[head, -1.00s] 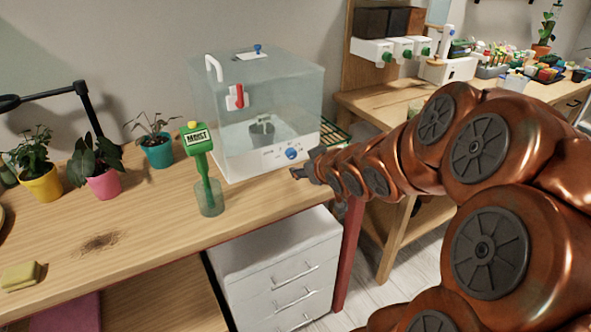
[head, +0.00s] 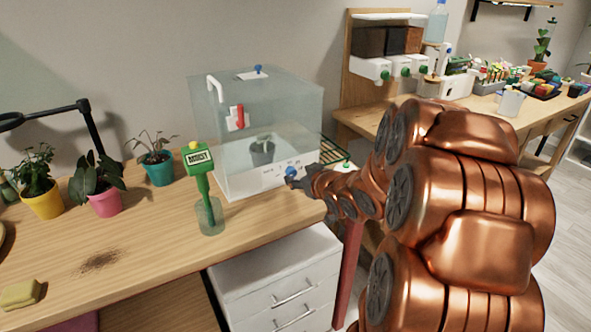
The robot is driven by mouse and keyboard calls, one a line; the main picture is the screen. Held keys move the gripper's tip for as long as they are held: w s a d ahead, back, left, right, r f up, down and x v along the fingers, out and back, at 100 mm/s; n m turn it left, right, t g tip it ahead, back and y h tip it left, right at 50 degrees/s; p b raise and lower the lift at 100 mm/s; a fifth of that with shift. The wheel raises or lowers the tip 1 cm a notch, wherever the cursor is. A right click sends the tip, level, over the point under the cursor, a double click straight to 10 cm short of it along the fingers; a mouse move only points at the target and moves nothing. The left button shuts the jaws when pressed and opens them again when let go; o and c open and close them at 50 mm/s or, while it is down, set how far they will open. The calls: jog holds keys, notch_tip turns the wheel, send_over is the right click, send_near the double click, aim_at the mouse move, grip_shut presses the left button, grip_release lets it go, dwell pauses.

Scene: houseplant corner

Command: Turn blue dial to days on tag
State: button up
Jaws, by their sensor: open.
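The blue dial (head: 291,171) is on the white front base of a clear glass box (head: 228,105), at its right part. Small marks stand around the dial but are too small to read. My gripper (head: 293,183) is open at the dial, its dark fingers overlapping the dial's lower edge in the view. I cannot tell whether they touch it.
A green moisture meter (head: 200,165) stands in a glass (head: 210,217) just left of the box's front. Potted plants stand further left, with a yellow sponge (head: 21,295) near the front. A white drawer unit (head: 275,275) is under the table edge.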

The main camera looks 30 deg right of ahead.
aim_at(293, 174)
jog(key=shift+x, duration=1.85)
